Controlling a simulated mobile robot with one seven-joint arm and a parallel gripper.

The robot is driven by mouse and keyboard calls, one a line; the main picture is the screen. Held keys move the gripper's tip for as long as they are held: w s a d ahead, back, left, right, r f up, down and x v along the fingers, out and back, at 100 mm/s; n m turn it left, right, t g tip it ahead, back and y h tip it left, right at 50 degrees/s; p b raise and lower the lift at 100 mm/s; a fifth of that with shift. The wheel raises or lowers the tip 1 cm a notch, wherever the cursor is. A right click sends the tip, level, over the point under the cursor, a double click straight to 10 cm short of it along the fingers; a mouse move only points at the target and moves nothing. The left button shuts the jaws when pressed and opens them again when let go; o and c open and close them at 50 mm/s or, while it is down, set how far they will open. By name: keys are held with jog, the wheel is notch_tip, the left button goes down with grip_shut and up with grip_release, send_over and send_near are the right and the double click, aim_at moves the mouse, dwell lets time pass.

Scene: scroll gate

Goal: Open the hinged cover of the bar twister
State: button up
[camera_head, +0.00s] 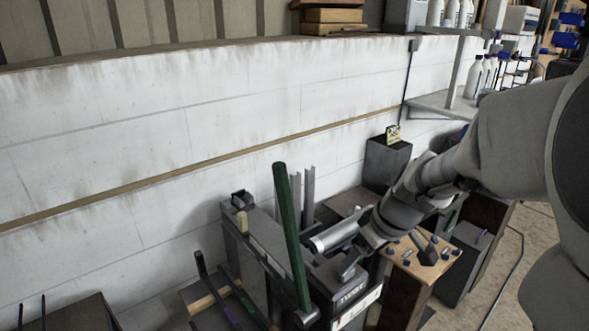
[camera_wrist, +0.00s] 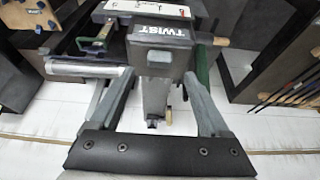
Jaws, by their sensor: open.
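The bar twister (camera_head: 268,238) is a dark grey machine against the white wall, with a long green lever (camera_head: 290,235) leaning upward. In the wrist view, its dark box-shaped cover (camera_wrist: 160,58) shows upside down, marked TWIST. The same marking shows on its front in the head view. My gripper (camera_wrist: 152,78) is open, with one finger on each side of the cover's near end. I cannot tell whether either finger touches it. My gripper (camera_head: 350,264) is partly hidden in the head view. The cover looks shut, though its hinge cannot be made out.
A silver cylinder (camera_head: 335,233) lies close beside my gripper. A wooden-topped bench with several dark pegs (camera_head: 420,258) stands to the right. The white wall (camera_head: 100,140) is close behind the machine.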

aim_at(349, 271)
jog(key=shift+x, duration=2.55)
grip_shut()
